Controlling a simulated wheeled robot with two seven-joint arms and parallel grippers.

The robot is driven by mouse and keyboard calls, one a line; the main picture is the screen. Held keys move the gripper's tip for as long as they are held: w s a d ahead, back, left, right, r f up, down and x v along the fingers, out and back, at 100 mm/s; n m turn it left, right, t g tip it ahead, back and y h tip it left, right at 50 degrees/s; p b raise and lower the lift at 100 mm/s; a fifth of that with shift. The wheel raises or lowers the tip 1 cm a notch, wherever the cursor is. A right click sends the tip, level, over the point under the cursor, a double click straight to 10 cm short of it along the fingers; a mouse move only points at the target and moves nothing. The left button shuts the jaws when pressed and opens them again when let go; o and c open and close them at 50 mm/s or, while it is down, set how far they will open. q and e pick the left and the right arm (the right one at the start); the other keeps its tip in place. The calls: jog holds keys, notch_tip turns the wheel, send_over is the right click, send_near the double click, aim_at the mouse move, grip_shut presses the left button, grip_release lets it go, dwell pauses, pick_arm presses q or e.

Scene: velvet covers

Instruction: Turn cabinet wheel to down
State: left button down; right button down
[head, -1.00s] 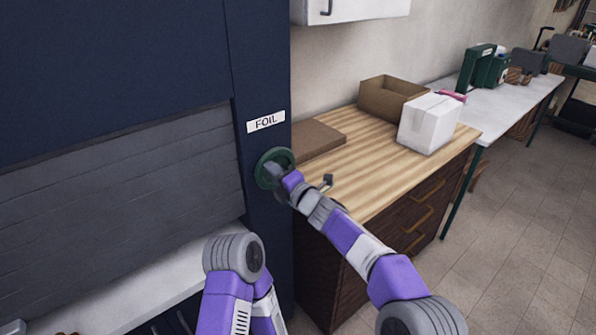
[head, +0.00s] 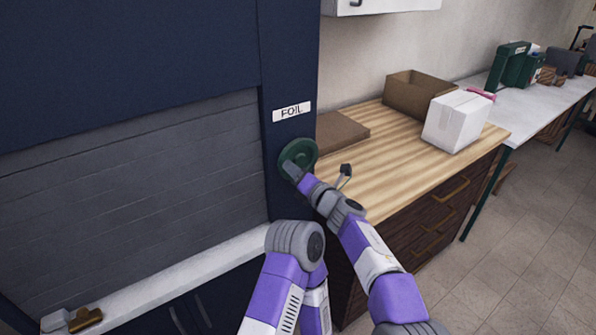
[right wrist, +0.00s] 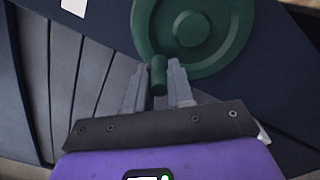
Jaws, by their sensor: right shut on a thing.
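In the head view my right gripper (head: 293,171) covers the lower part of the wheel.
The blue cabinet (head: 120,60) has a grey slatted shutter (head: 140,180) and a pale ledge below. Right of it stands a wooden counter (head: 405,150) with an open cardboard box (head: 412,98), a white box (head: 458,120) and a flat brown box (head: 340,132). Floor shows at right.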

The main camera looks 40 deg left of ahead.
jog(key=c, duration=1)
grip_release()
jog(key=shift+d, duration=0.2)
jog(key=shift+d+b, duration=0.2)
jog(key=shift+b, duration=0.1)
jog(key=shift+b+v, duration=1.15)
jog(key=shift+v, duration=2.25)
jog(key=shift+s, duration=0.1)
